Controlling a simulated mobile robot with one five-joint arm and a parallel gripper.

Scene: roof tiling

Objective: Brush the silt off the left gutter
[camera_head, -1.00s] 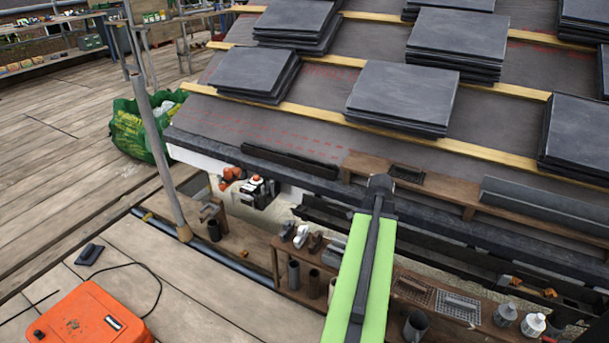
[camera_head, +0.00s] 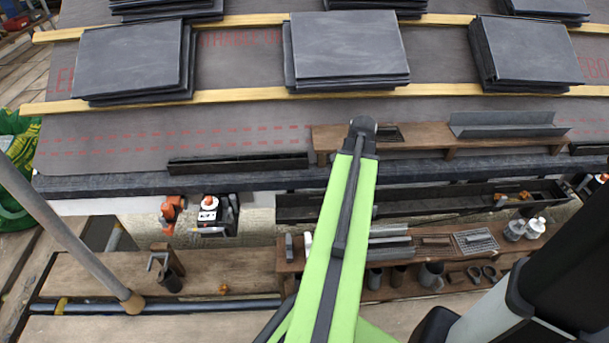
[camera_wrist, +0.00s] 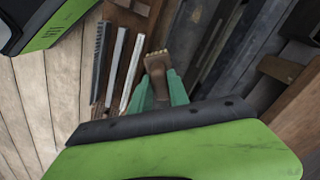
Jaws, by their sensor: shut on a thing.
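A long dark gutter (camera_head: 430,203) runs along the wall below the roof edge. Small orange-brown bits (camera_head: 505,197) lie in its right part; I cannot make out silt elsewhere in it. My gripper (camera_wrist: 160,88) shows in the wrist view, its green fingers shut on a brown brush-like tool (camera_wrist: 156,66). Dark channels, probably the gutter, lie just right of the tool there; I cannot tell whether the tool touches them. In the head view my green arm covers part of the gutter, and neither gripper nor tool can be made out.
A wooden shelf (camera_head: 460,262) below the gutter holds metal strips, a grate (camera_head: 475,240), cups and white bottles (camera_head: 535,228). Slate stacks (camera_head: 345,50) rest on the battens above. A pole (camera_head: 70,235) stands at the left. An orange-and-black tool (camera_head: 172,212) hangs on the wall.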

